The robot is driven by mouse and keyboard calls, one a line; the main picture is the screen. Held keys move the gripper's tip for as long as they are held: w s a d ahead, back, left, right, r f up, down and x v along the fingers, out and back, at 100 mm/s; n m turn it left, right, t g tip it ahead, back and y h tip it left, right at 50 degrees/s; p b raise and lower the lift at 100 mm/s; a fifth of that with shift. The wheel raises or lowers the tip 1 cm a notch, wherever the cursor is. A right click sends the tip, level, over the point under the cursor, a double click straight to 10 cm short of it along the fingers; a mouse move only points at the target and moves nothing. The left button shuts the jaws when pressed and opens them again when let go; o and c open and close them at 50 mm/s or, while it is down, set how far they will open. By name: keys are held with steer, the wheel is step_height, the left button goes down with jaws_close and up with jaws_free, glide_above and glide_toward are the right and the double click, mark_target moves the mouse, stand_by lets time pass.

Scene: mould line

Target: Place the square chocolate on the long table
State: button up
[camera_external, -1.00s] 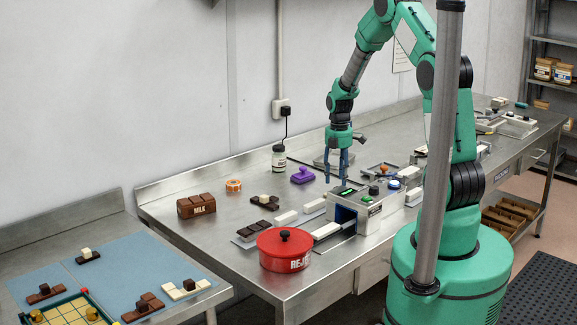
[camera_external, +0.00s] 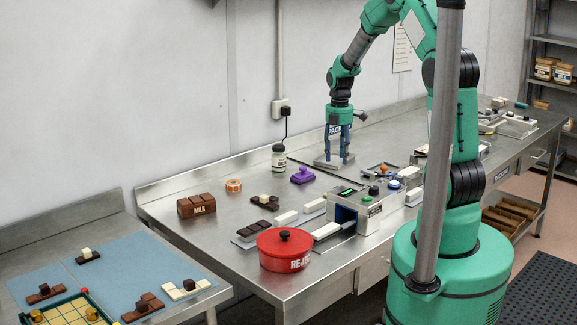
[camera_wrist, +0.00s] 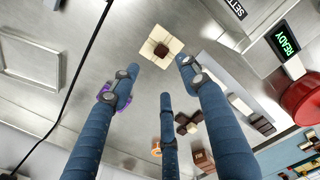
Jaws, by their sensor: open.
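The square chocolate (camera_wrist: 150,44) is a cream square with a small dark brown piece at its middle. In the wrist view it lies just beyond my fingertips, over the bare steel. I cannot make it out in the external view. The gap between fingertips and chocolate cannot be judged.
A purple stamp (camera_external: 303,175) and a jar (camera_external: 279,158) stand left of my gripper. A machine with a green display (camera_external: 348,191), a red pot (camera_external: 284,252) and a dark chocolate (camera_external: 265,202) are nearer the front. Bare steel lies around the tape roll (camera_external: 233,185).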

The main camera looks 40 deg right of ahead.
stand_by(0.3)
steer(key=s+a+r+m+t, duration=0.1)
steer(key=s+a+r+m, duration=0.5)
steer(key=r, duration=0.5)
steer(key=s+a+r+m+t, duration=0.15)
steer(key=s+a+r, duration=0.25)
steer(key=a+r, duration=0.55)
steer(key=s+a+r+m+t, duration=0.1)
steer(key=s+a+r+m, duration=0.2)
steer(key=s, duration=0.3)
steer(key=s+a+r+m+t, duration=0.1)
steer(key=s+a+r+m, duration=0.1)
steer(key=s, duration=0.5)
steer(key=s+a+r+m+t, duration=0.1)
steer(key=s+a+r+m, duration=0.2)
steer(key=s, duration=0.4)
steer(key=shift+s+a+r+m, duration=0.25)
steer(key=shift+a+r+m, duration=0.1)
steer(key=shift+a+r, duration=0.4)
step_height(320, 180, down, 6)
steer(key=b, duration=0.6)
